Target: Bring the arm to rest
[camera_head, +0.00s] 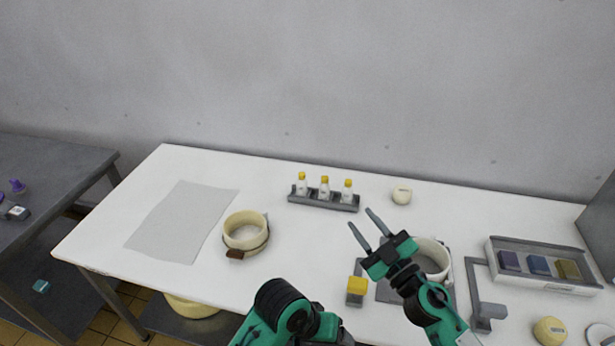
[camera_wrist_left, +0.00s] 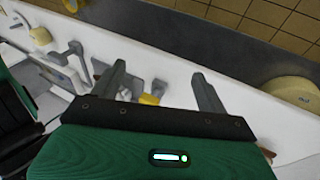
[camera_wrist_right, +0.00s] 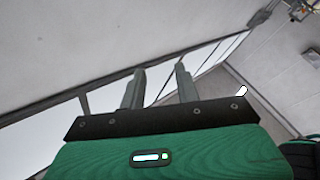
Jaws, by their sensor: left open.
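My right gripper (camera_head: 360,218) is raised above the right half of the white table (camera_head: 300,240) in the head view, its two dark fingers apart with nothing between them. In the right wrist view its fingers (camera_wrist_right: 160,70) point at bare wall and ceiling. My left gripper is outside the head view. In the left wrist view its fingers (camera_wrist_left: 158,72) are spread wide and empty, with the tabletop beyond them. A bent green part of my arm (camera_head: 285,310) shows at the bottom middle of the head view.
A cream ring-shaped vessel (camera_head: 246,233), a rack of yellow-capped bottles (camera_head: 323,199) and a grey mat (camera_head: 182,220) lie on the table. A white pot (camera_head: 435,258) stands partly behind my right gripper. A yellow-topped block (camera_head: 356,290) and a tray (camera_head: 543,283) are nearby.

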